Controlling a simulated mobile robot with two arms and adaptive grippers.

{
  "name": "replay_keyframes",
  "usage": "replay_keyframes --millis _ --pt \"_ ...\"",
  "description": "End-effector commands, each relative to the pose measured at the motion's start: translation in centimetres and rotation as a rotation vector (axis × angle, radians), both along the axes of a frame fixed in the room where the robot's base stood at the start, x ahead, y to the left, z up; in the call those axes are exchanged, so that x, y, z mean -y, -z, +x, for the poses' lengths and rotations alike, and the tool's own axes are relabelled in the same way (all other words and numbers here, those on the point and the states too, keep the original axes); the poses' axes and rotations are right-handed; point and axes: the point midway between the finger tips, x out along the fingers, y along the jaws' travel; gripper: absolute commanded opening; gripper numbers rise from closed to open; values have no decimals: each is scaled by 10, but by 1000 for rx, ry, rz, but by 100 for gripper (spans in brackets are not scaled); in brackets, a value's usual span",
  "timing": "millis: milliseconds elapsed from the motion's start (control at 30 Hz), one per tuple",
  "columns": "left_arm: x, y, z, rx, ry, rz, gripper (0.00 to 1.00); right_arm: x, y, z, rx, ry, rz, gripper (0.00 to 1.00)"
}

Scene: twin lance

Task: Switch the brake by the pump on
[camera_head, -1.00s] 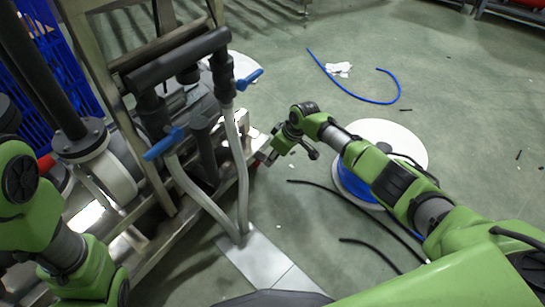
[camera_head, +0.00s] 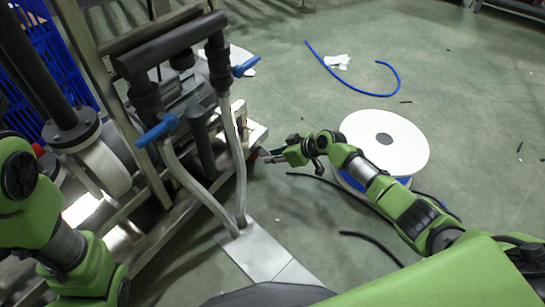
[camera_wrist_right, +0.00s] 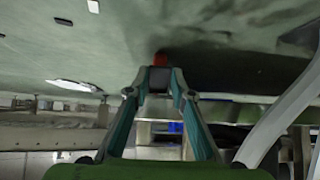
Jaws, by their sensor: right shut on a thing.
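The pump rig (camera_head: 165,95) stands at the left of the head view, with dark pipes and two blue lever handles, one at its front (camera_head: 157,130) and one at its right (camera_head: 245,66). My right gripper (camera_head: 266,156) reaches the low right edge of the rig's frame. In the right wrist view its fingers (camera_wrist_right: 159,92) close on a small dark block with a red end (camera_wrist_right: 160,59), which looks like the brake. My fingers hide most of it, so its setting cannot be told. My left arm shows at the left edge, but its gripper is out of view.
A white-topped reel (camera_head: 405,150) stands on the floor close to my right arm. Black hoses (camera_head: 372,243) lie beside it. A blue hose (camera_head: 350,92) and white scraps (camera_head: 338,62) lie farther back. Two grey hoses (camera_head: 241,165) run down from the rig to a floor plate (camera_head: 255,252).

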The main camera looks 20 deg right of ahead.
Motion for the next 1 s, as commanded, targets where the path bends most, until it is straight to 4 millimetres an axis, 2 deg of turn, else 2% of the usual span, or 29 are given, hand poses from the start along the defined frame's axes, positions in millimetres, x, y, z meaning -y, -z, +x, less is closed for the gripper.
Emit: replay_keyframes --millis 33,200,700,733,767,1000 --pt "0 10 0 0 0 -1 39 -1 6 0 16 1 15 1" --pt "0 19 0 -2 0 0 39 -1 6 0 52 -1 43 1" --pt "-1 21 -1 2 0 -2 39 -3 4 1 68 -2 55 1" --pt "-1 21 -1 2 0 -2 39 -3 4 1 68 -2 55 30" --pt "-1 21 -1 2 0 -2 39 -3 4 1 68 -2 55 38" --pt "-1 21 -1 2 0 -2 39 -1 5 1 66 -1 52 39"
